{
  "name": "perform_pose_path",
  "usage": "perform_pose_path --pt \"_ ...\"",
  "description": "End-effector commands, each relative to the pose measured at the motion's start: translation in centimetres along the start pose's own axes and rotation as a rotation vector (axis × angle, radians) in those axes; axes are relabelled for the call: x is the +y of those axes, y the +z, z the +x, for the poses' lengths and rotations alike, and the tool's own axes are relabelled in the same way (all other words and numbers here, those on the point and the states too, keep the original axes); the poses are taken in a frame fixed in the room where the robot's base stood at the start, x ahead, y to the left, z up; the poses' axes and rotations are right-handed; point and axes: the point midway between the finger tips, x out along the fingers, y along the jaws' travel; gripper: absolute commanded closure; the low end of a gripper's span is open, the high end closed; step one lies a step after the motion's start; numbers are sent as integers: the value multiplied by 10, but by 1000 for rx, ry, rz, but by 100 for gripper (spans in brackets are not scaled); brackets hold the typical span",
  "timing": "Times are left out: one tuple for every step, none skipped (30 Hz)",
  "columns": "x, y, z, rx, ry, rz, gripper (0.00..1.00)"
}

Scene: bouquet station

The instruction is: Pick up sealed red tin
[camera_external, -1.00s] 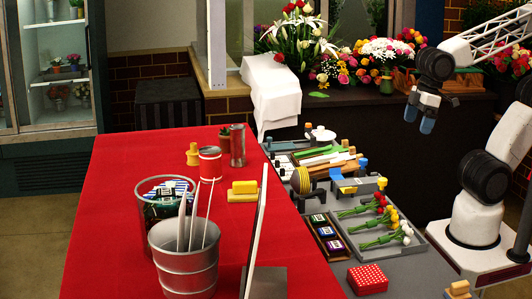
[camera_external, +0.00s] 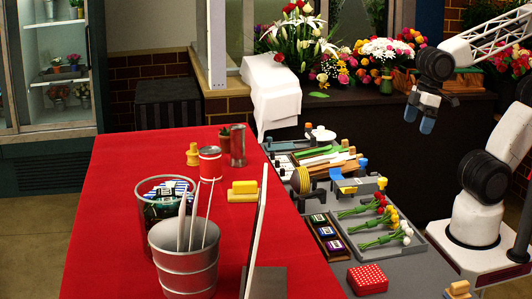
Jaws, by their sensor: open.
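A small red can with a pale top (camera_external: 209,163) stands upright on the red-covered table, beside a grey metal cylinder. It is the thing that looks most like the sealed red tin; whether its top is sealed is too small to tell. A red box with white dots (camera_external: 367,279) sits on the grey worktop at the front right. My gripper (camera_external: 428,124) hangs at the upper right with its blue-grey fingers pointing down, open and empty. It is far from the can and well above the worktop.
The grey metal cylinder (camera_external: 238,146), a yellow block (camera_external: 243,191) and a yellow stacked piece (camera_external: 192,154) are near the can. A metal bucket with sticks (camera_external: 184,262) stands in front. A tall thin panel (camera_external: 257,230) rises at the table's right edge. A flower tray (camera_external: 400,250) lies right.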

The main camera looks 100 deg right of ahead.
Motion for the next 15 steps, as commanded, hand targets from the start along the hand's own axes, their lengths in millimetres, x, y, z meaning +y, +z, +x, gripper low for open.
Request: perform_pose_path --pt "0 -1 0 1 0 0 0" --pt "0 -2 0 2 1 1 0" --pt "1 -4 0 5 1 1 0" --pt "1 -6 1 8 2 2 0" --pt "1 -8 1 12 3 3 0" --pt "2 -13 2 19 5 5 0" --pt "3 -17 2 26 6 6 0" --pt "3 -22 3 33 8 8 0" --pt "5 -29 4 43 11 11 0" --pt "6 -35 6 53 14 13 0" --pt "7 -42 6 63 16 16 0" --pt "9 -52 8 80 20 19 0" --pt "10 -61 10 93 23 23 0" --pt "12 -69 11 106 26 26 0" --pt "14 -81 13 126 30 30 0"
